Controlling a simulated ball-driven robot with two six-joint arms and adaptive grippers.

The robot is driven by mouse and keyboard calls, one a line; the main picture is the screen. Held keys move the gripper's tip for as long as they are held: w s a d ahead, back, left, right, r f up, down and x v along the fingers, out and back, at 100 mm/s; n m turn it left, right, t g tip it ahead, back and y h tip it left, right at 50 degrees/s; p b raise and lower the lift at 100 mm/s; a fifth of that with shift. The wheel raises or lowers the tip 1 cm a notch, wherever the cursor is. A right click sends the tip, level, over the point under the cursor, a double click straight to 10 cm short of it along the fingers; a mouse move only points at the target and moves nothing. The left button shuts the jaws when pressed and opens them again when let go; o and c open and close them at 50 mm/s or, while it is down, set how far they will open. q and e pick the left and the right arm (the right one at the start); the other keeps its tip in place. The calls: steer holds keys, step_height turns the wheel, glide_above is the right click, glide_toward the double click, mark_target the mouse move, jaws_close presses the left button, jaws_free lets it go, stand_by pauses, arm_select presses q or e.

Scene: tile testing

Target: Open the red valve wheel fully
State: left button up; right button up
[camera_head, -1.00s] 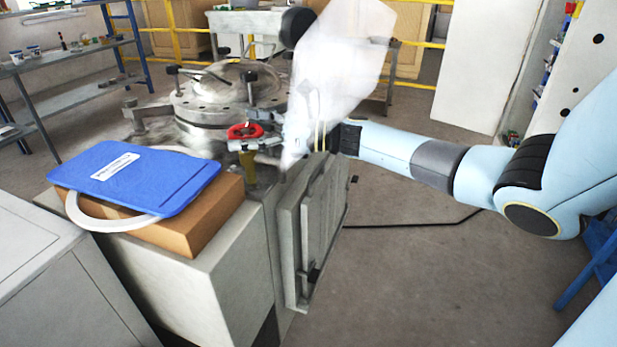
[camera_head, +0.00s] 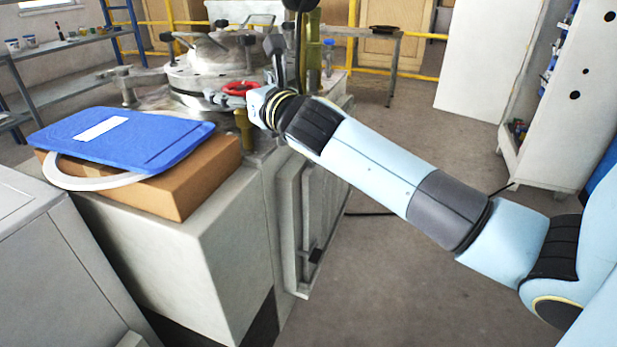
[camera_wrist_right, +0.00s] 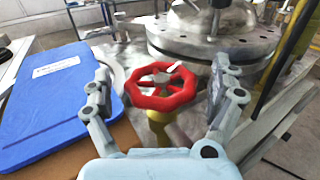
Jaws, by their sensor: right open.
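The red valve wheel (camera_head: 238,88) sits on a yellow stem at the near side of the machine. In the right wrist view the red valve wheel (camera_wrist_right: 161,87) shows as a spoked ring, seen from above at a slant. My right gripper (camera_wrist_right: 162,80) is open, with one finger on each side of the wheel in that view. I cannot tell whether the fingers touch the wheel. In the head view my right gripper (camera_head: 268,65) is at the wheel's right side, partly hidden by its own wrist. My left gripper is not in view.
A blue clipboard-like case (camera_head: 120,140) lies on a cardboard box (camera_head: 190,180) left of the wheel. The round metal vessel (camera_head: 205,75) with clamp handles stands behind the wheel. Open floor (camera_head: 400,270) lies to the right of the machine.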

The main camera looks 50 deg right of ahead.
steer(key=shift+s+f+m+h+b, duration=0.15)
steer(key=shift+f+m+h+b, duration=0.15)
steer(key=shift+f+h+b, duration=0.25)
steer(key=p+v, duration=0.2)
steer(key=v, duration=0.9)
arm_select(q)
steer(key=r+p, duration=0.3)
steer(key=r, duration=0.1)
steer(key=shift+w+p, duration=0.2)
steer(key=shift+p, duration=0.15)
arm_select(e)
steer(key=s+f+n+g+y, duration=0.1)
steer(key=s+f+n+g, duration=0.1)
steer(key=f+n, duration=0.7)
steer(key=s+d+f+n+g+y, duration=0.1)
steer(key=s+f+n, duration=0.3)
steer(key=f+n, duration=0.6)
step_height(320, 180, down, 7)
steer(key=shift+s+d+r+g, duration=0.1)
steer(key=shift+s+d+g, duration=0.15)
steer(key=shift+g, duration=0.65)
